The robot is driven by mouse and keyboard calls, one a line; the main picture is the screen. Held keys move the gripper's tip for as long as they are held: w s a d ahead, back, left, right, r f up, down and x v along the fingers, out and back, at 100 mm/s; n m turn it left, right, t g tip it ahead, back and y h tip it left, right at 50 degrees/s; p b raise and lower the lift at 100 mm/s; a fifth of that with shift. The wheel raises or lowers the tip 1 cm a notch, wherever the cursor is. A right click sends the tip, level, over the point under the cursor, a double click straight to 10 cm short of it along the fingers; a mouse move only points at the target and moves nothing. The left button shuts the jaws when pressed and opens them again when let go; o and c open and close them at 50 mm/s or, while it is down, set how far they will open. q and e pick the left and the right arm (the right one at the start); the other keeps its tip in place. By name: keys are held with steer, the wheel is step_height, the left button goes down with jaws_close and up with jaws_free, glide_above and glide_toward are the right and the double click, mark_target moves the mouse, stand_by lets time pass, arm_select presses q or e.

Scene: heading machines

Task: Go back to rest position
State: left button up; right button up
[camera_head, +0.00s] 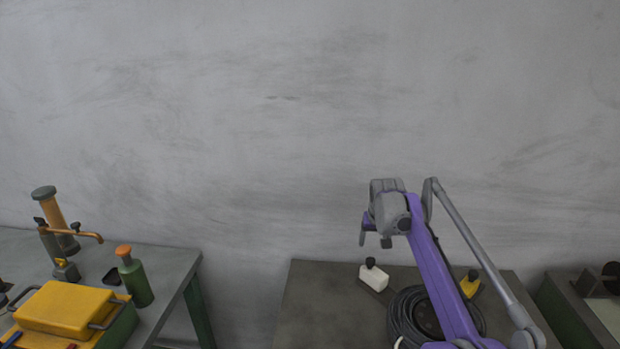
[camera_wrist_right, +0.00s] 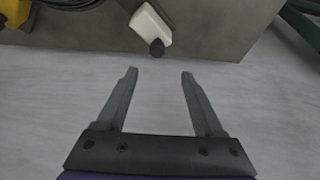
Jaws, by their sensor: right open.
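My right gripper (camera_head: 375,240) is raised above the back part of the middle table (camera_head: 310,300), at the end of my purple and grey arm. In the right wrist view its two grey fingers (camera_wrist_right: 159,75) are spread apart with nothing between them. A small white bottle with a dark cap (camera_head: 372,277) is on the table below the gripper. It also shows in the right wrist view (camera_wrist_right: 150,27), beyond the fingertips and not touched by them. My left gripper is not in view.
A coiled black hose (camera_head: 405,318) and a yellow bottle (camera_head: 470,284) are near my right arm. A left table (camera_head: 180,262) carries a yellow toolbox (camera_head: 65,307), a green bottle (camera_head: 135,280) and a copper-coloured pump (camera_head: 58,220). A gap separates the two tables. A grey wall (camera_head: 280,120) stands behind.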

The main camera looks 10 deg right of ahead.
steer(key=s+a+r, duration=0.3)
steer(key=s+a, duration=0.2)
steer(key=s, duration=0.5)
steer(key=s+a+f+n, duration=0.1)
steer(key=s+f, duration=0.3)
steer(key=s, duration=0.6)
steer(key=s+a+f+n+t, duration=0.1)
steer(key=s+a+f, duration=0.2)
steer(key=s, duration=0.8)
steer(key=s+a+f+y, duration=0.1)
steer(key=s+a+f, duration=0.1)
steer(key=s+f, duration=0.4)
steer(key=s, duration=0.4)
steer(key=shift+s+a+f+n, duration=0.25)
steer(key=shift+s+n, duration=0.05)
steer(key=shift+n, duration=0.1)
